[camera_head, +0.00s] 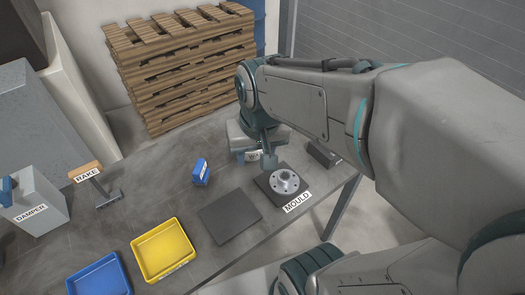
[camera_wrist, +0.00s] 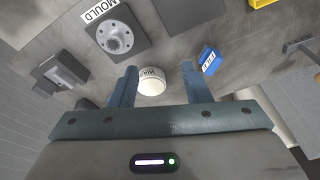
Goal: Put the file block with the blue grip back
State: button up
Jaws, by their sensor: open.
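A small blue block with a white label (camera_head: 201,171) stands on the grey table, left of my gripper in the head view. It looks like the file block; its lettering is too small to read surely. It also shows in the wrist view (camera_wrist: 209,62), just outside the right finger and apart from it. My gripper (camera_wrist: 158,76) is open. A pale round tub (camera_wrist: 151,84) with a label starting "WA" shows between the fingers; I cannot tell whether they touch it. In the head view my gripper (camera_head: 256,158) is partly hidden by my arm.
A mould (camera_head: 284,183) on a dark plate and a bare dark plate (camera_head: 229,215) lie nearer. A dark block (camera_head: 322,153) stands right. Yellow tray (camera_head: 162,250), blue tray (camera_head: 99,277), rake (camera_head: 98,184) and dampen box (camera_head: 37,205) are left. Pallets (camera_head: 180,65) stand behind.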

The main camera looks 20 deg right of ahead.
jog(key=shift+s+d+f+n+t, duration=0.1)
jog(key=shift+s+d+n, duration=0.15)
jog(key=shift+s, duration=0.35)
jog(key=shift+s+d+f+n+t, duration=0.15)
jog(key=shift+s+d, duration=0.15)
jog(key=shift+s, duration=0.25)
jog(key=shift+s+d+f+n+t, duration=0.1)
jog(key=shift+s+d+n, duration=0.15)
jog(key=shift+s, duration=0.35)
